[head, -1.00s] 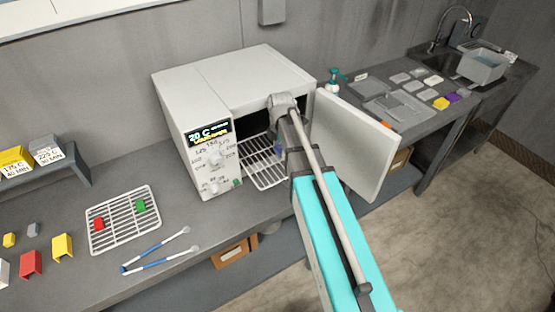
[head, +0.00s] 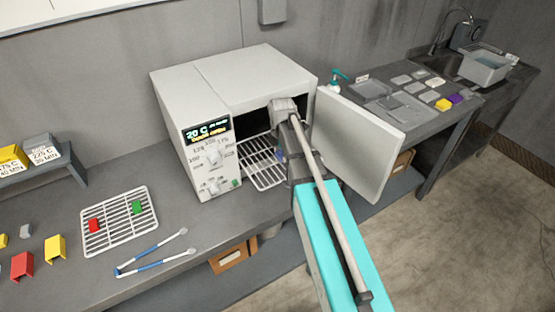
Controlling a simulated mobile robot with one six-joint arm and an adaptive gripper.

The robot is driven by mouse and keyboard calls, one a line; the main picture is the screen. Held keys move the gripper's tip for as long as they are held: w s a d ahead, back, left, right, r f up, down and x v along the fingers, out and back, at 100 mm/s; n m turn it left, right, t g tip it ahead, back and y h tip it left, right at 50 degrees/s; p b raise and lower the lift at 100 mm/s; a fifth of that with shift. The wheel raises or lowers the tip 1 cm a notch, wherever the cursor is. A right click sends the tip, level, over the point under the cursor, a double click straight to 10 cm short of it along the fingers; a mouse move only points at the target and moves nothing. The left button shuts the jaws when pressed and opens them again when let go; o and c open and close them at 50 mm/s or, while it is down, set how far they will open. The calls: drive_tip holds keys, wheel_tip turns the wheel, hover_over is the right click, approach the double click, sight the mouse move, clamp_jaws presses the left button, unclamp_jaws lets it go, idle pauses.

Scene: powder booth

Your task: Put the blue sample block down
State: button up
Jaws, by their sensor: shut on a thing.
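The blue sample block (head: 280,154) shows as a small blue patch beside my arm, at the open front of the white oven (head: 255,85). My gripper (head: 283,149) is mostly hidden behind my own wrist and is shut on the block. The block is over or at the right part of the oven's wire rack (head: 258,172). I cannot tell whether it touches the rack.
The oven door (head: 355,145) stands open to the right of my arm. A sink (head: 485,68) is far right.

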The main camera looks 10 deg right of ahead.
sight(281, 154)
drive_tip(key=shift+f, duration=0.45)
drive_tip(key=o, duration=1.2)
drive_tip(key=shift+r, duration=0.2)
wheel_tip(281, 154, up, 12)
drive_tip(key=p, duration=1.2)
idle(0.3)
